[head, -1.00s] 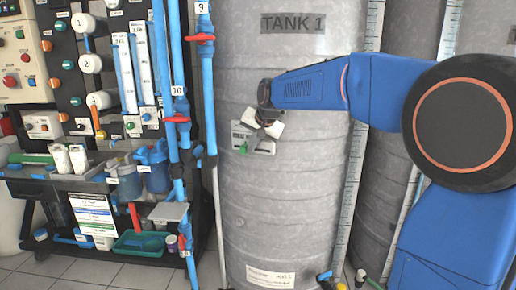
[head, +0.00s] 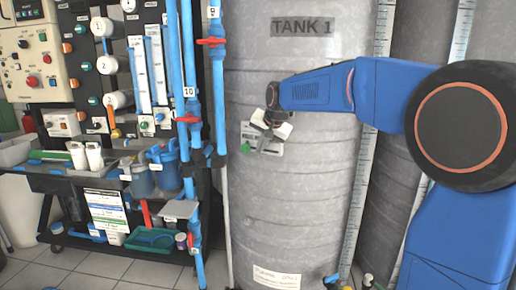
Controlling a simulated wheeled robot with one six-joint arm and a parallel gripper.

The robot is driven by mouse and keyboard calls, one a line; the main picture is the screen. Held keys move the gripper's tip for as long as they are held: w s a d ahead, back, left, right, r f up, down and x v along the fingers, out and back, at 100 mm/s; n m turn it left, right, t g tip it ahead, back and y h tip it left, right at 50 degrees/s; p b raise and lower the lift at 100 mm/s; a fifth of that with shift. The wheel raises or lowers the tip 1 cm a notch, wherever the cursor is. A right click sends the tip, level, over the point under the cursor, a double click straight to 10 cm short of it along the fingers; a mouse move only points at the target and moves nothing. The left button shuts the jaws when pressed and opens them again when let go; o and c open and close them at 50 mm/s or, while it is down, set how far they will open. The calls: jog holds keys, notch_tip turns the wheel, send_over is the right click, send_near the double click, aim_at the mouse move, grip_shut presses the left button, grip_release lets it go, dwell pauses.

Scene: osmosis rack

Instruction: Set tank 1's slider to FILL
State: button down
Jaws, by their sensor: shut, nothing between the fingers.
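Tank 1 (head: 300,200) is the large grey ribbed tank in the middle, with a dark "TANK 1" label (head: 303,27) near its top. A small pale slider plate (head: 272,151) is fixed to its front, partly hidden by my gripper. A green knob (head: 247,148) shows at the plate's lower left. The plate's lettering is too small and covered to read. My gripper (head: 263,146) is shut and empty, in front of the plate just right of the green knob. I cannot tell whether the fingers touch the knob or plate.
Blue vertical pipes with red valve handles (head: 212,41) stand left of the tank. A rack with a dark work shelf (head: 60,182) stands further left. A level scale (head: 357,195) runs down the tank's right side. Tiled floor (head: 120,270) shows at the lower left.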

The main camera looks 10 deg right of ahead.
jog(key=v, duration=1)
jog(key=s+d+f+n, duration=0.2)
jog(key=s+f, duration=0.6)
jog(key=s, duration=0.5)
jog(key=s+d+f+n+g+h, duration=0.1)
jog(key=s+d+f, duration=0.3)
jog(key=s+f, duration=0.4)
jog(key=s+d+f+n+g, duration=0.1)
jog(key=s+d+f+n, duration=0.2)
jog(key=s+f, duration=0.5)
jog(key=s, duration=1.2)
jog(key=shift+s+d+f+h, duration=0.2)
jog(key=shift+s+f+h, duration=0.05)
jog(key=shift+h, duration=0.15)
